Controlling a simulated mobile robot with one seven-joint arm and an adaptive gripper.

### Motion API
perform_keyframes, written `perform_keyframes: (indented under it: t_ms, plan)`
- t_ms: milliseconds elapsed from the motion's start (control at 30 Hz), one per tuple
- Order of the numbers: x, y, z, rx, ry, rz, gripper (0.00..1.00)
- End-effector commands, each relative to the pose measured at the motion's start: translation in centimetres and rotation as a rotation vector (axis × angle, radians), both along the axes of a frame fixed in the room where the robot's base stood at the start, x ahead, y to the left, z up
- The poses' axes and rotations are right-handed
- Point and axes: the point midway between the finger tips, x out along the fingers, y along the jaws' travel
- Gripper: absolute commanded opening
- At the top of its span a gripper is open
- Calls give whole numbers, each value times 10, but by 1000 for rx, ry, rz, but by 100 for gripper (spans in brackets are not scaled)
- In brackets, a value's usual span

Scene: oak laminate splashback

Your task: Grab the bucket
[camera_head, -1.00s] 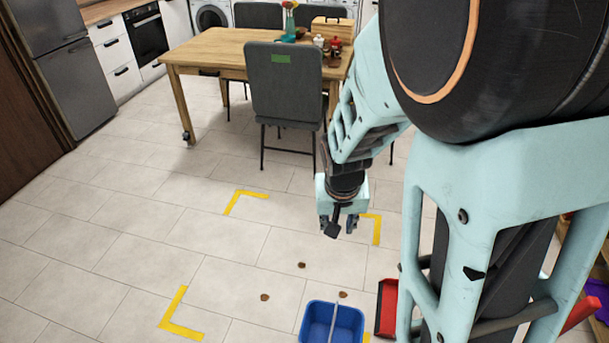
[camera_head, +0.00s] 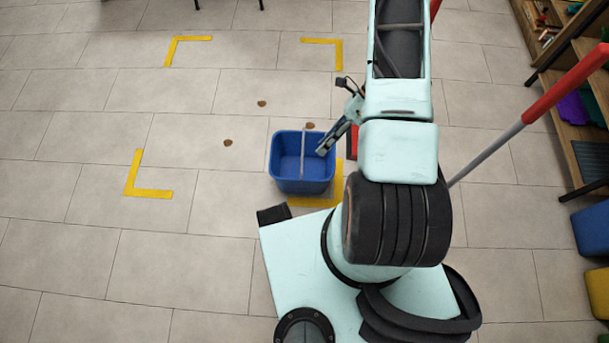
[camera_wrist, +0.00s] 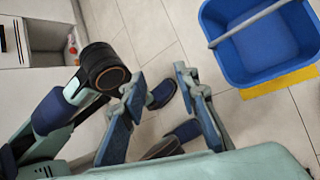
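The blue bucket (camera_head: 302,186) stands upright on the tiled floor with a thin grey handle (camera_head: 303,155) across its top. It also shows at the upper right of the wrist view (camera_wrist: 268,60), with the handle across its opening. My gripper (camera_head: 334,116) is beside the bucket's right side, and one finger appears over its right rim in the head view. In the wrist view my gripper (camera_wrist: 160,82) is open and empty, with the bucket to the right of the fingers. I cannot tell its exact height above the rim.
Yellow corner marks (camera_head: 148,190) lie on the floor, one under the bucket (camera_head: 318,200). Brown spots (camera_head: 228,142) lie near it. A red object (camera_head: 352,142) is partly hidden behind my arm. A red-handled pole (camera_head: 560,85) and shelves (camera_head: 560,130) stand at the right. The left floor is clear.

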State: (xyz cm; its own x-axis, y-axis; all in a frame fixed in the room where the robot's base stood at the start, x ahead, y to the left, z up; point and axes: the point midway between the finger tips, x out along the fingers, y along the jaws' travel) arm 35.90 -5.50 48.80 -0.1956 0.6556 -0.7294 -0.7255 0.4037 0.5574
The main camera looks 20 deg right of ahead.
Motion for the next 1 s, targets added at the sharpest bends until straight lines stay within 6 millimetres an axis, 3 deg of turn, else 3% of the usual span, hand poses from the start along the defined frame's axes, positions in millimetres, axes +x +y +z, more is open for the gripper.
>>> perform_keyframes:
  t_ms: [33,100,300,433,600,733,1000]
  plan:
    - [-3,1,-35,53,44,-114,28]
    - [0,5,-62,126,98,-268,28]
    - [16,6,-134,369,236,-699,28]
    - [28,-2,-171,536,304,-946,28]
    - [39,-16,-197,697,351,-1155,28]
    - [44,-21,-204,752,363,-1219,28]
    - [69,6,-211,760,366,-1226,28]
